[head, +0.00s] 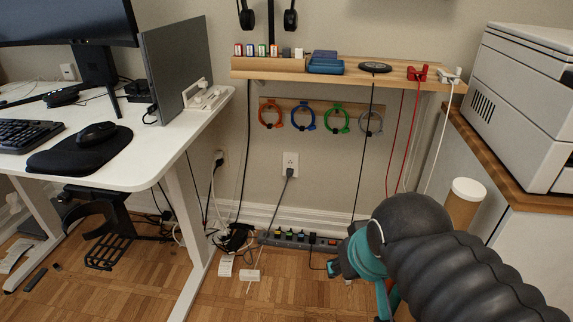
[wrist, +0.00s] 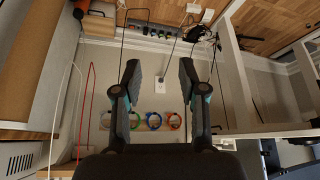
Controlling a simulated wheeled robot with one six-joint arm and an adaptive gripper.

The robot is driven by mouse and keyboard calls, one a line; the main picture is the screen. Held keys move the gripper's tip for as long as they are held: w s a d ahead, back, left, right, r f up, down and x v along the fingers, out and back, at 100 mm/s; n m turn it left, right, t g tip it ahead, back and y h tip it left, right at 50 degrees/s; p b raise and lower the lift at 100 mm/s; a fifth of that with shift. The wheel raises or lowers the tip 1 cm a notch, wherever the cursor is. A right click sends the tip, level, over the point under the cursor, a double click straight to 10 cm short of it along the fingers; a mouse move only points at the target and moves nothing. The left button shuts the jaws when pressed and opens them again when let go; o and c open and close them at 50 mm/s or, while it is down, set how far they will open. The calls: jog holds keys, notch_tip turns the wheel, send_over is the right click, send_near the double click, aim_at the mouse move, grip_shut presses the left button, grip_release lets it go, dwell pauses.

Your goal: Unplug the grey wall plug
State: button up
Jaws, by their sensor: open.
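The grey wall plug (head: 289,173) sits in the lower socket of a white wall outlet (head: 290,158), its grey cord hanging toward the floor. In the wrist view, which is upside down, the plug (wrist: 161,79) and outlet (wrist: 160,87) appear between my fingers, farther off at the wall. My gripper (wrist: 159,66) is open, with nothing between its fingers. In the head view my gripper (head: 338,266) is low and right of the plug, apart from it, partly hidden by my arm.
A wooden shelf (head: 400,78) with hanging cables and a rack of coloured cable rings (head: 337,118) are above the outlet. A power strip (head: 290,238) lies along the baseboard. A white desk (head: 150,140) stands left; a printer cabinet (head: 500,170) stands right. The wall around the outlet is clear.

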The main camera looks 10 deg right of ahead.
jog(key=shift+w, duration=0.2)
jog(key=shift+o, duration=1.4)
jog(key=w+a+f+t+b, duration=0.2)
jog(key=w+t, duration=0.1)
jog(key=w, duration=1.8)
jog(key=w+a+f+t+b, duration=0.15)
jog(key=w+t, duration=0.25)
jog(key=w, duration=1.7)
jog(key=w+f+m+t+h, duration=0.2)
jog(key=w+f, duration=0.9)
jog(key=w, duration=0.1)
jog(key=w+d+f+m+t+h+b, duration=0.1)
jog(key=w+f+t+h, duration=0.1)
jog(key=f, duration=1.3)
jog(key=w+h, duration=0.1)
jog(key=w, duration=0.1)
jog(key=shift+w+d+f+m+t+h+b, duration=0.2)
jog(key=shift+w+m+t+h+b, duration=0.1)
jog(key=shift+w+b, duration=0.1)
